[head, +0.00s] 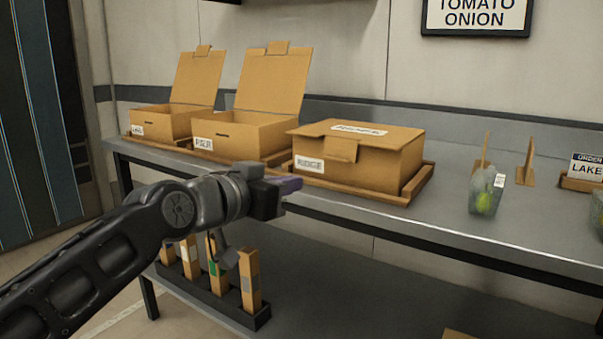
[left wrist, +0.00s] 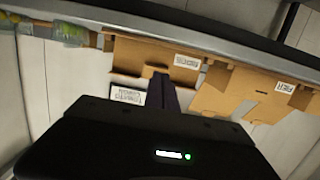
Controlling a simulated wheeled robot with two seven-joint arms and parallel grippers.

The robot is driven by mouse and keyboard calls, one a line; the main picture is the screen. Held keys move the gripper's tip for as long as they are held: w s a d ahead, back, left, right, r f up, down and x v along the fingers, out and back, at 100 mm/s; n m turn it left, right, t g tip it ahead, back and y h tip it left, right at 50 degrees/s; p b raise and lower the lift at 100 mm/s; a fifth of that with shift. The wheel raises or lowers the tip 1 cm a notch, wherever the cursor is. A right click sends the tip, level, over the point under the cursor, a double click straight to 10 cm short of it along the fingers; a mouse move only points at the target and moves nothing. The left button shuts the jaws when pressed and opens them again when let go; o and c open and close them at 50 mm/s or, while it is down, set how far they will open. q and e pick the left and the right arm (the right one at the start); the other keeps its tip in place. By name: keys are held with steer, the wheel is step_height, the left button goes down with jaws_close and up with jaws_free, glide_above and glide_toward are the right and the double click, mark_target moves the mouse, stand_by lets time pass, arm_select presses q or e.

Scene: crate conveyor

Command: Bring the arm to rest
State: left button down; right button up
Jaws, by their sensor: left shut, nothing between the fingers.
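My left arm comes in from the left in the head view. Its gripper (head: 290,184) is shut and empty, in front of the table's front edge and below the box labelled RIDGE. In the left wrist view the shut fingers (left wrist: 160,90) point toward the boxes, which appear upside down. My right gripper does not show in either view.
A closed box (head: 385,155) and two open-lidded boxes, the PIER box (head: 238,133) and a smaller one (head: 160,124), stand on the table (head: 440,225). A clear bag (head: 486,191) stands to the right. Several upright cartons (head: 250,280) stand on the lower shelf.

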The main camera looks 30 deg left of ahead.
arm_select(q)
steer(key=shift+s, duration=0.35)
stand_by(0.3)
